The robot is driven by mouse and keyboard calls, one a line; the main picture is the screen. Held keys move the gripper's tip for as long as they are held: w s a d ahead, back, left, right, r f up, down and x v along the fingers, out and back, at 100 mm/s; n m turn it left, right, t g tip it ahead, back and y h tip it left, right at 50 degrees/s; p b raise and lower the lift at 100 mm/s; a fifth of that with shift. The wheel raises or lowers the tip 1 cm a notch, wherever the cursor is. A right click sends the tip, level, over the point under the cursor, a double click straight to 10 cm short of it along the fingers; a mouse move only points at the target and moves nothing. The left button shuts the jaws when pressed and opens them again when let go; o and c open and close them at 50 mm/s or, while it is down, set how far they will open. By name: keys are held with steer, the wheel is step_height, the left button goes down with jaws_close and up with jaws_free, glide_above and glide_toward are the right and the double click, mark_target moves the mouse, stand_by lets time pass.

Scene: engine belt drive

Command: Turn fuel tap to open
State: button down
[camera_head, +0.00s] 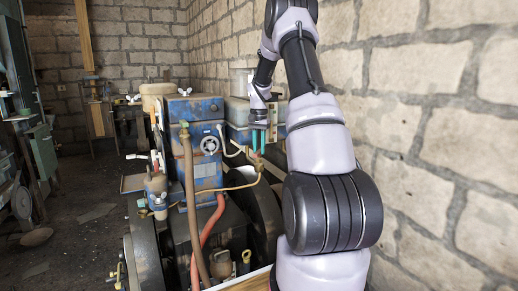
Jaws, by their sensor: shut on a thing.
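My gripper (258,150) points down beside the engine's right side, its two teal fingertips close together. It is shut on the fuel tap, a small piece at the top of the brass-coloured fuel pipe (241,186). The tap (258,163) is mostly hidden by the fingers, and I cannot tell its handle's angle. The blue engine (203,170) with a round white-rimmed dial stands left of my gripper.
A grey-blue tank (237,110) stands behind my gripper. A brown hose (190,205) and a red hose (208,230) hang at the engine's front. A dark flywheel (262,215) is below. A stone wall (440,130) bounds the right. Floor at the left is partly clear.

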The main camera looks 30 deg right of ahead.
mark_target(259, 151)
steer(key=n, duration=0.5)
steer(key=shift+n, duration=2.5)
steer(key=c, duration=0.7)
jaws_free()
steer(key=shift+r, duration=0.1)
step_height(259, 151, up, 11)
steer(key=shift+a+f, duration=0.1)
steer(key=shift+f, duration=0.05)
